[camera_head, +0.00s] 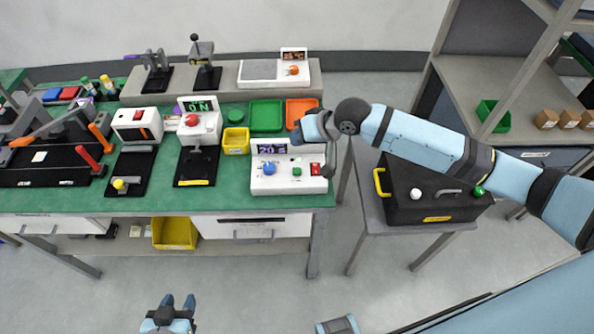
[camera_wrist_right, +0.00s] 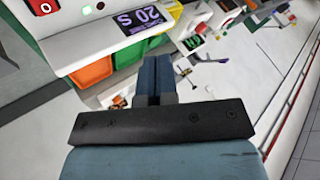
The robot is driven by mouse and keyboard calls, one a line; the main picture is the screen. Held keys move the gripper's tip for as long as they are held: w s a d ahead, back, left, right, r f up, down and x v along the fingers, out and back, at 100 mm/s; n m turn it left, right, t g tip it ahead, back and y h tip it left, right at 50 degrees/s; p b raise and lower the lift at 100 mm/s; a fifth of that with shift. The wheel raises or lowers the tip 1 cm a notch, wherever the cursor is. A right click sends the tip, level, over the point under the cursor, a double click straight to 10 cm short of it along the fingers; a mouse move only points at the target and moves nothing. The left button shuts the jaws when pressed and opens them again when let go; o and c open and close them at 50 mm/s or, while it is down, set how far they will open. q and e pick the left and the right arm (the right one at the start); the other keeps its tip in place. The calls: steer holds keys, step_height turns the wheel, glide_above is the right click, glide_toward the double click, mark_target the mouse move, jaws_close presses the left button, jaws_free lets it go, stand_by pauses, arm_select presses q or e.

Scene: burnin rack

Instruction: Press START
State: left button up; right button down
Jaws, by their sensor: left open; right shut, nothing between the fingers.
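The white timer panel (camera_head: 262,187) stands at the right end of the green bench. I cannot read a START label. My right gripper (camera_head: 298,136) is shut and empty, above the panel's back edge and apart from the green button. In the right wrist view its fingers (camera_wrist_right: 155,75) point past the display (camera_wrist_right: 140,19); the green button (camera_wrist_right: 88,9) and red switch (camera_wrist_right: 42,6) are at upper left. My left gripper (camera_head: 178,301) is open and empty, low in front of the bench.
A black case (camera_head: 432,190) lies on a side table at right. The floor in front is clear.

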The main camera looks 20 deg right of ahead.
arm_select(q)
steer(key=shift+f, duration=0.1)
arm_select(e)
steer(key=shift+f, duration=0.15)
steer(key=b, duration=0.8)
glide_above(299, 169)
step_height(299, 169, down, 6)
steer(key=shift+f, duration=1.1)
arm_select(q)
step_height(299, 169, down, 6)
steer(key=shift+w+d+f+n, duration=0.15)
steer(key=shift+w+d+n, duration=0.1)
steer(key=shift+w+n, duration=0.1)
arm_select(e)
steer(key=shift+f, duration=0.2)
arm_select(q)
steer(key=shift+s+a+f, duration=0.1)
steer(key=shift+a, duration=0.05)
steer(key=shift+d, duration=0.2)
steer(key=shift+a+r, duration=0.1)
steer(key=shift+r, duration=0.1)
arm_select(e)
steer(key=shift+f, duration=0.1)
